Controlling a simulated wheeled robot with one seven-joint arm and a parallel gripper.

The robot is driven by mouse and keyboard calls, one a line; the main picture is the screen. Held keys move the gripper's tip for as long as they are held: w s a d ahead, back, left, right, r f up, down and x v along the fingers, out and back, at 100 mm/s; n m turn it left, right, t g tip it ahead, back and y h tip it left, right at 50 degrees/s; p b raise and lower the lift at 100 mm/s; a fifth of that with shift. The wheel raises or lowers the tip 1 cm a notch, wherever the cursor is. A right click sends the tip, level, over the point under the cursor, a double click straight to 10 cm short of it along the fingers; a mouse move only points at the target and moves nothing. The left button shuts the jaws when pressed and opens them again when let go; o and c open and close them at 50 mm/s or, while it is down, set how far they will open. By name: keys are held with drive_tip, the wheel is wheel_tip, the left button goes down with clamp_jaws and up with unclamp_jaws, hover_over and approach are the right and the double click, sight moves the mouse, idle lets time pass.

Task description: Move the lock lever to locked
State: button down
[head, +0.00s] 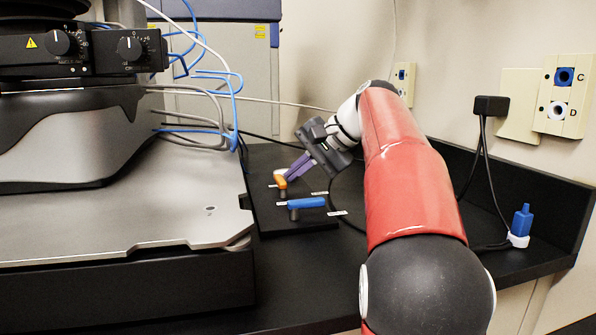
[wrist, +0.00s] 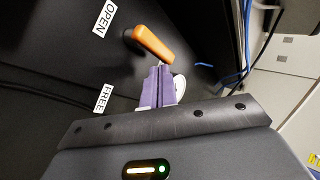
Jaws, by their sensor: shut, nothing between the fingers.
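An orange lever (head: 281,181) sits on a black panel (head: 300,225), and a blue lever (head: 307,203) lies nearer the front, pointing right. I cannot tell which one is the lock lever. The wrist view shows the orange lever (wrist: 153,43) close beyond my fingertips, with labels OPEN (wrist: 104,18) and FREE (wrist: 103,98) left of it. My gripper (head: 289,177), with purple fingers, is shut and empty beside the orange lever; contact is unclear. It also shows in the wrist view (wrist: 158,68). A white rounded piece (wrist: 180,88) is partly hidden by the fingers.
A large grey instrument (head: 120,205) stands left of the panel. Blue and grey cables (head: 215,110) hang behind it. The counter right of the panel holds cables.

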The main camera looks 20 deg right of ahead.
drive_tip(key=shift+s+a, duration=0.2)
drive_tip(key=shift+a, duration=0.3)
drive_tip(key=shift+r, duration=0.15)
drive_tip(key=v, duration=0.8)
drive_tip(key=shift+w+d+f, duration=0.15)
drive_tip(key=shift+d+f, duration=0.05)
drive_tip(key=shift+d, duration=0.15)
